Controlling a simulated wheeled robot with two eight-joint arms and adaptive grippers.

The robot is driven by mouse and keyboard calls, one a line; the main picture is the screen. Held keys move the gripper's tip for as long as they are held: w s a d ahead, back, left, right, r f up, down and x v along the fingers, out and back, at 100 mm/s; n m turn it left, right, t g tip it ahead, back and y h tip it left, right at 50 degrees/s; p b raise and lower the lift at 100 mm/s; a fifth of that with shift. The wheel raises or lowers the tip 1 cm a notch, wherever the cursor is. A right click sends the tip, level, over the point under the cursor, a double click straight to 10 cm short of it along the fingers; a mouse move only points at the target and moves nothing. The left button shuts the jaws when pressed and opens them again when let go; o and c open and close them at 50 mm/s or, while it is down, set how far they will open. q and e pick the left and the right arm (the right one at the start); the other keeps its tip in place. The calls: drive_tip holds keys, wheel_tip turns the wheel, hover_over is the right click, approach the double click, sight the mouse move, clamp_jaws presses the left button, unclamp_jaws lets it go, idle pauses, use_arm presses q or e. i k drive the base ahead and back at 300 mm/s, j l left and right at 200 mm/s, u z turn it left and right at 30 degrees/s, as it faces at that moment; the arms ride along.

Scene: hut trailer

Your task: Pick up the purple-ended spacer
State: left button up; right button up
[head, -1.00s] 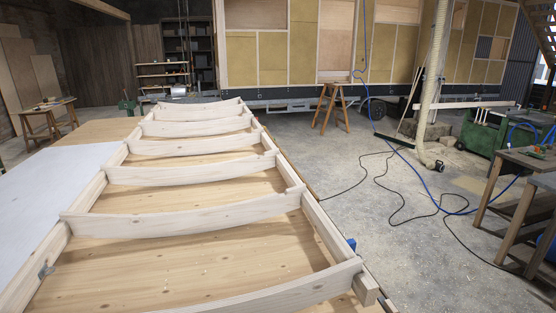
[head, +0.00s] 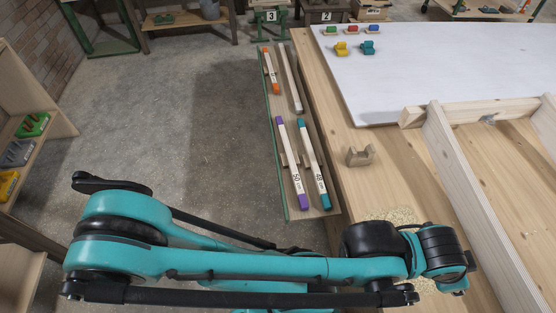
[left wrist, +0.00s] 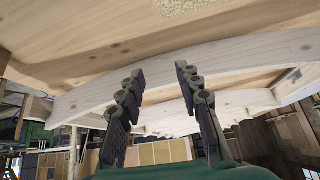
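The purple-ended spacer (head: 291,163) lies on a narrow green-edged shelf beside the workbench in the head view. It is a pale wooden bar with purple ends, marked 50. A teal-ended spacer (head: 314,165), marked 48, lies just to its right. My left arm stretches across the lower head view, well nearer than the spacers; its gripper fingers are not visible there. In the left wrist view, my left gripper (left wrist: 155,90) is open and empty, with wooden ribs of the frame beyond it. My right gripper is in neither view.
An orange-ended spacer (head: 271,70) and a plain-looking bar (head: 291,80) lie farther up the shelf (head: 283,190). A metal bracket (head: 360,155) stands on the bench at right. Grey floor (head: 190,110) is clear left of the shelf.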

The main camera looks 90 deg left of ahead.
sight(290, 159)
drive_tip(key=k+u, duration=0.1)
drive_tip(key=u, duration=2.2)
drive_tip(key=l+u, duration=0.15)
drive_tip(key=u, duration=0.45)
drive_tip(key=i+j+z, duration=0.15)
drive_tip(key=z, duration=0.3)
drive_tip(key=i+j+z, duration=0.15)
drive_tip(key=z, duration=0.3)
drive_tip(key=j+z, duration=0.3)
drive_tip(key=z, duration=0.15)
drive_tip(key=i+j, duration=0.05)
